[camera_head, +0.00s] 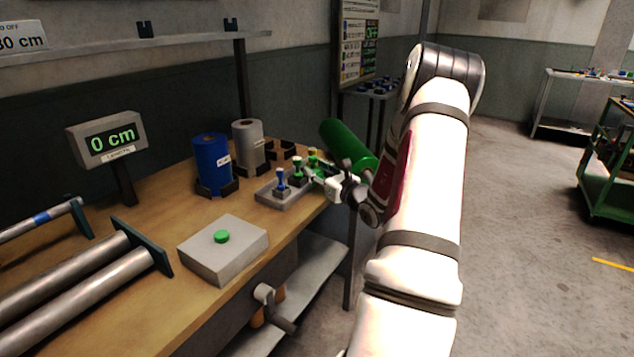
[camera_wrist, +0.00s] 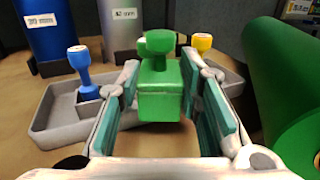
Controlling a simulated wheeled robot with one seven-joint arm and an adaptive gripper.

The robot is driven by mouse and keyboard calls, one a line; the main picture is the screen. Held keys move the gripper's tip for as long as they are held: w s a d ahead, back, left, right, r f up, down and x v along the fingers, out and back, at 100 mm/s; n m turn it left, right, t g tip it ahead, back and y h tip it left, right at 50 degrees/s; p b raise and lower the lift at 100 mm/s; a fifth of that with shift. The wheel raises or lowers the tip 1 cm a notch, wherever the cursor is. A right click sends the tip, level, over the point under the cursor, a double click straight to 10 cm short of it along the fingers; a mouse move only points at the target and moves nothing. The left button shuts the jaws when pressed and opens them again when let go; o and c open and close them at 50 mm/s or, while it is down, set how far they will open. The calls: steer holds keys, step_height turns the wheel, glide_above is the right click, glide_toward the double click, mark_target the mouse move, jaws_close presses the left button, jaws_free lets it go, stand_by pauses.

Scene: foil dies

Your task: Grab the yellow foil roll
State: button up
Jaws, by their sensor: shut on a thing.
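I see no yellow foil roll in either view. The foil rolls in view are blue (camera_head: 212,165), silver-grey (camera_head: 247,146) and green (camera_head: 347,144). The green roll also fills the right of the wrist view (camera_wrist: 285,90). My gripper (camera_head: 318,174) is at the grey die tray (camera_head: 283,199). In the wrist view its fingers (camera_wrist: 160,105) are shut on a green die (camera_wrist: 160,88), a block with a knob on top. A blue-handled die (camera_wrist: 81,70) stands to its left in the tray. A yellow-handled die (camera_wrist: 202,43) is behind it to the right.
A grey box with a green button (camera_head: 222,237) sits near the bench's front edge. A display (camera_head: 107,139) reads 0 cm. Metal rollers (camera_head: 90,285) lie at left. Dark empty holders (camera_head: 281,150) stand behind the tray.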

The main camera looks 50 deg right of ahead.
steer(key=shift+w+d, duration=0.25)
steer(key=shift+w, duration=0.05)
step_height(320, 180, down, 4)
steer(key=shift+r, duration=0.2)
steer(key=o, duration=1)
steer(key=shift+s, duration=0.15)
